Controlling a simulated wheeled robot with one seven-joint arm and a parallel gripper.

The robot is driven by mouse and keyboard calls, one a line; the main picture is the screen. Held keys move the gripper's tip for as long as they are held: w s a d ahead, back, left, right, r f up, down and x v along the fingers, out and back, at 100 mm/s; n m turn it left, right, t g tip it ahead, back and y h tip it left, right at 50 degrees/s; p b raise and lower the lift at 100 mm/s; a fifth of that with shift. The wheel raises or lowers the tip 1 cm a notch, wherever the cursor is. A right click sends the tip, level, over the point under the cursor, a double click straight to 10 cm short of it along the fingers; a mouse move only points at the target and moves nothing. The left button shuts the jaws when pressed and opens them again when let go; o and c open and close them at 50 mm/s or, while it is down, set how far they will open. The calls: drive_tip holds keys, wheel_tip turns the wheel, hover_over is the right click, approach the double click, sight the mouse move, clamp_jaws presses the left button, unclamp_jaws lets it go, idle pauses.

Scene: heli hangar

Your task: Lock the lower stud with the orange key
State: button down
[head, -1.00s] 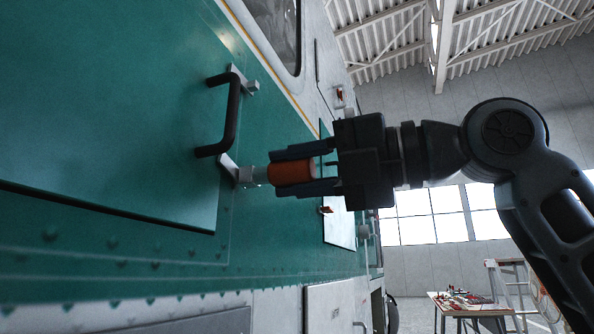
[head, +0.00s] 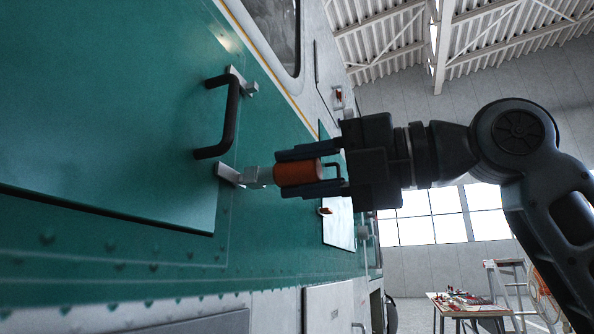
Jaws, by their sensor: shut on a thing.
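My gripper (head: 312,171) is shut on the orange key (head: 298,173), holding it level, with its pale grey socket end (head: 260,177) pointing left. The socket end is at the lower stud, beside the flat metal latch (head: 229,174) at the lower edge of the green door. The stud itself is mostly hidden, and I cannot tell how far the socket sits over it. The upper stud (head: 251,88) and its latch plate (head: 237,74) show above, past the black door handle (head: 231,118).
The green door panel (head: 110,110) fills the left. A small orange-red part (head: 325,211) shows on the hull below my gripper. A table with tools (head: 465,302) and a ladder (head: 510,280) stand far back right.

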drive_tip(key=shift+v, duration=2.55)
